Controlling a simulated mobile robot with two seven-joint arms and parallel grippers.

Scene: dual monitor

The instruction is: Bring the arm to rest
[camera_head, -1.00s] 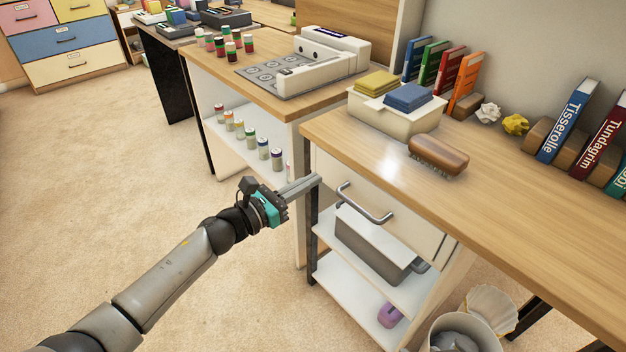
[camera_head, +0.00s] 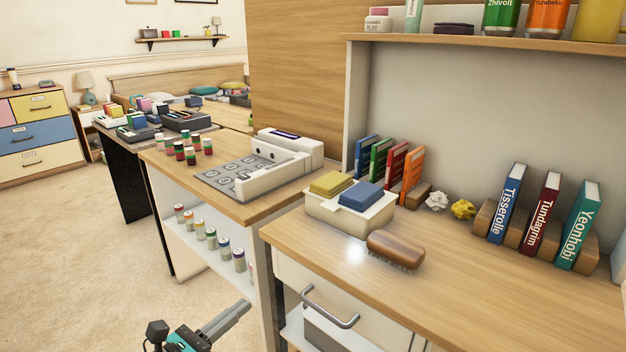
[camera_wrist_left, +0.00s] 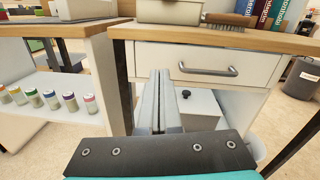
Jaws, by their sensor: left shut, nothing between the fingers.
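My left gripper (camera_head: 226,322) shows at the bottom of the head view, low in front of the desk's drawer. Its fingers are together and hold nothing. In the left wrist view the shut fingers (camera_wrist_left: 158,95) point toward the desk, with the drawer (camera_wrist_left: 215,64) and its metal handle (camera_wrist_left: 208,70) ahead and to the right. The fingers look apart from the handle. The drawer appears shut. The rest of my left arm is below the head view's edge. My right gripper is in neither view.
The wooden desk (camera_head: 470,290) holds a brush (camera_head: 395,248), a tub with sponges (camera_head: 350,213) and upright books. A second table (camera_head: 235,207) at its left has several jars on a shelf below. Open carpet (camera_head: 60,260) lies at the left.

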